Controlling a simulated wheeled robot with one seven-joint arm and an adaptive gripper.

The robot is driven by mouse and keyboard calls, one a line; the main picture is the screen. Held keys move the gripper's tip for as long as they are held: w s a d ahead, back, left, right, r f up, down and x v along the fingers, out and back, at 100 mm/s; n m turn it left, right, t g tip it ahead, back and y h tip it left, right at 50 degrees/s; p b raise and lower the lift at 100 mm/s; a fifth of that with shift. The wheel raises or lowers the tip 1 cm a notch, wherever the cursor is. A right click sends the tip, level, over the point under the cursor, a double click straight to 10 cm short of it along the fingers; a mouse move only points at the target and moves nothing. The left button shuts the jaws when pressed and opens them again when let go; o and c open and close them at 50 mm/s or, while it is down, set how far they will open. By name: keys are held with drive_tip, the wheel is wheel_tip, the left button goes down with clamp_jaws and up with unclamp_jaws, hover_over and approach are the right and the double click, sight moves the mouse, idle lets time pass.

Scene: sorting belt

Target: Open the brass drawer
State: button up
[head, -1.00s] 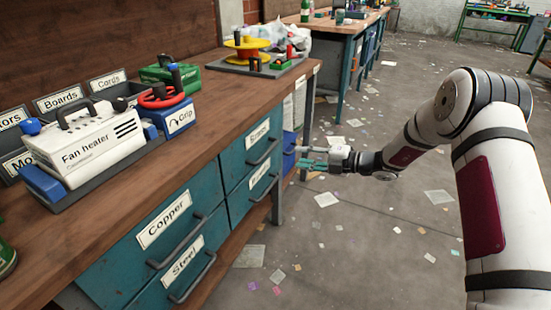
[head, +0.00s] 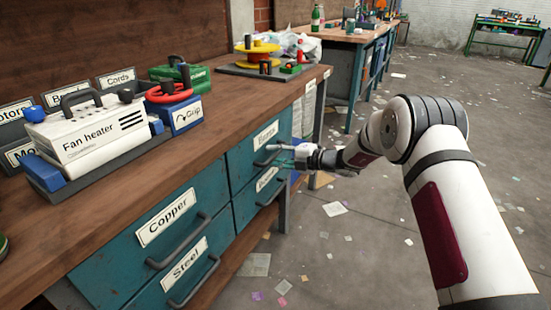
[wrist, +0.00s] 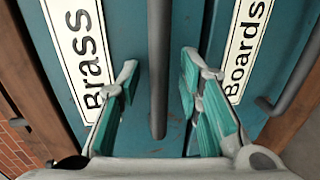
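The brass drawer is a teal drawer front with a white "Brass" label (wrist: 78,45), seen close up in the wrist view. In the head view it is the upper drawer (head: 243,158) of the far pair under the bench. Its dark bar handle (wrist: 157,75) runs upright through the wrist view, between my fingers. My gripper (wrist: 160,88) is open, with one teal-padded finger on each side of the handle and a gap on both sides. In the head view my gripper (head: 278,156) is at the front of this drawer, partly hiding its handle. The drawer looks shut.
The "Boards" drawer (wrist: 275,60) with its own handle lies just below. Copper (head: 150,235) and Steel (head: 190,275) drawers are nearer. The bench top (head: 200,145) holds a fan heater (head: 85,135) and other items. The floor to the right is open, with scattered scraps.

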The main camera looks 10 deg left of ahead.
drive_tip(key=shift+a, duration=0.1)
drive_tip(key=shift+c, duration=0.3)
clamp_jaws()
drive_tip(key=f+p+v, duration=0.2)
drive_tip(key=p+v, duration=0.1)
drive_tip(key=v, duration=0.6)
drive_tip(key=f+p+v, duration=0.2)
drive_tip(key=p+v, duration=0.1)
drive_tip(key=v, duration=0.6)
drive_tip(key=d+f+p+v, duration=0.1)
drive_tip(key=p+v, duration=0.3)
drive_tip(key=v, duration=0.6)
drive_tip(key=shift+f, duration=0.45)
drive_tip(key=shift+s+d, duration=0.1)
drive_tip(key=shift+o, duration=0.3)
unclamp_jaws()
